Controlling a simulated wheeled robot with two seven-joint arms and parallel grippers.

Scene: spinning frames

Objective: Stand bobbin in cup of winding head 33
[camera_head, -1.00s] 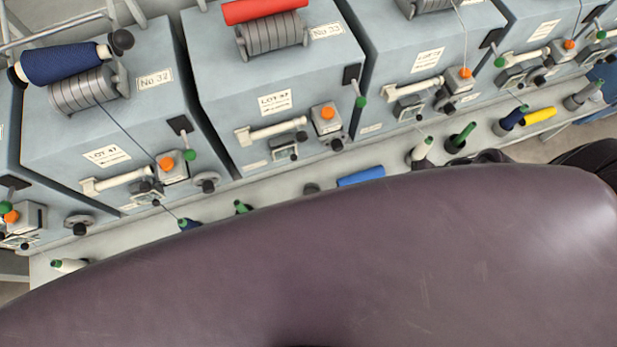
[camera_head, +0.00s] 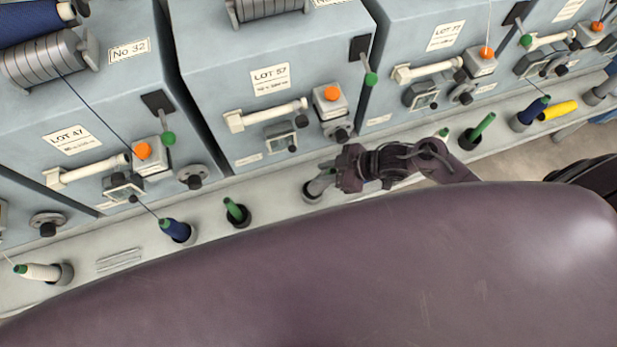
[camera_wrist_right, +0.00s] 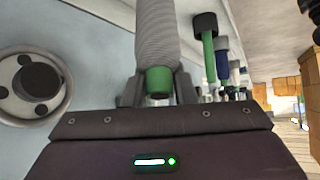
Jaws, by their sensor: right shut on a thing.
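The bobbin (camera_wrist_right: 157,35), wound in grey with a green end, is between my right gripper's fingers in the right wrist view. My right gripper (camera_head: 336,180) is shut on it, low over the ledge in front of the machine labelled LOT 57. In the head view the grey bobbin (camera_head: 321,184) slants beside the gripper, its lower end at the round grey cup (camera_head: 307,195). I cannot tell whether that end is inside the cup. Winding head 33 (camera_head: 215,85) is the middle box; its number label is cut off at the top edge. My left gripper is not in view.
A green bobbin (camera_head: 237,211) and a blue bobbin (camera_head: 174,229) stand in cups to the left. Another green bobbin (camera_head: 482,128) and a yellow bobbin (camera_head: 558,111) are to the right.

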